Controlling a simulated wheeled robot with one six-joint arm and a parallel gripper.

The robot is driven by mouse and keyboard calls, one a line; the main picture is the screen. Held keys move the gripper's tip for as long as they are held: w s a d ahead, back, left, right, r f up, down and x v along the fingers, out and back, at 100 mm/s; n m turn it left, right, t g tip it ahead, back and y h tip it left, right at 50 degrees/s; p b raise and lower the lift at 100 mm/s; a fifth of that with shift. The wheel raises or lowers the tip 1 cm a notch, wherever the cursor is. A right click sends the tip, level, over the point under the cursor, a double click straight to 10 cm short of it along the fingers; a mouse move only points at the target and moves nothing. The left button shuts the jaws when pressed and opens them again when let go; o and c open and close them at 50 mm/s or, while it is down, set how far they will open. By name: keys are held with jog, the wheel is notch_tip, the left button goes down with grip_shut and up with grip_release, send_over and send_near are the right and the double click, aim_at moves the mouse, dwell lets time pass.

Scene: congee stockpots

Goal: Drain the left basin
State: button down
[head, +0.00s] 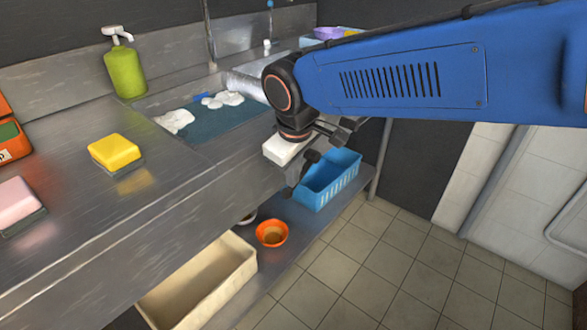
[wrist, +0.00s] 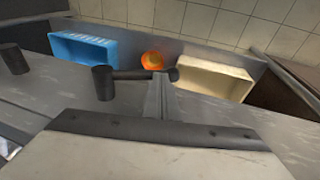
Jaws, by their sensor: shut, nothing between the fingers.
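The left basin (head: 205,122) is sunk in the steel counter in the head view, holding dark blue-green water with white foam. My gripper (head: 293,178) is in front of the sink's front edge, partly hidden by my arm. In the wrist view my gripper (wrist: 158,95) is shut and empty. A dark lever (wrist: 130,75) with a thick round hub and a bar shows there, its bar close by my fingertips; I cannot tell if they touch. A second dark knob (wrist: 14,59) is at the left edge. The basin's drain is hidden under the water.
A blue basket (head: 328,180), orange bowl (head: 271,233) and cream crate (head: 205,283) are on the low shelf. A green soap bottle (head: 124,70), yellow sponge (head: 114,150) and pink sponge (head: 17,202) stand on the counter. The tiled floor (head: 385,262) is clear.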

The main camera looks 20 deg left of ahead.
notch_tip(320, 180, down, 3)
jog(key=t, duration=0.1)
jog(key=t+h, duration=0.1)
jog(key=t, duration=0.1)
jog(key=shift+w+f+t+h, duration=0.15)
jog(key=shift+t+h, duration=0.15)
jog(key=shift+w+d+f, duration=0.15)
jog(key=shift+w+f, duration=0.1)
jog(key=shift+f, duration=0.25)
jog(key=shift+w+d+f, duration=0.15)
jog(key=shift+w+f, duration=0.1)
jog(key=shift+f, duration=0.4)
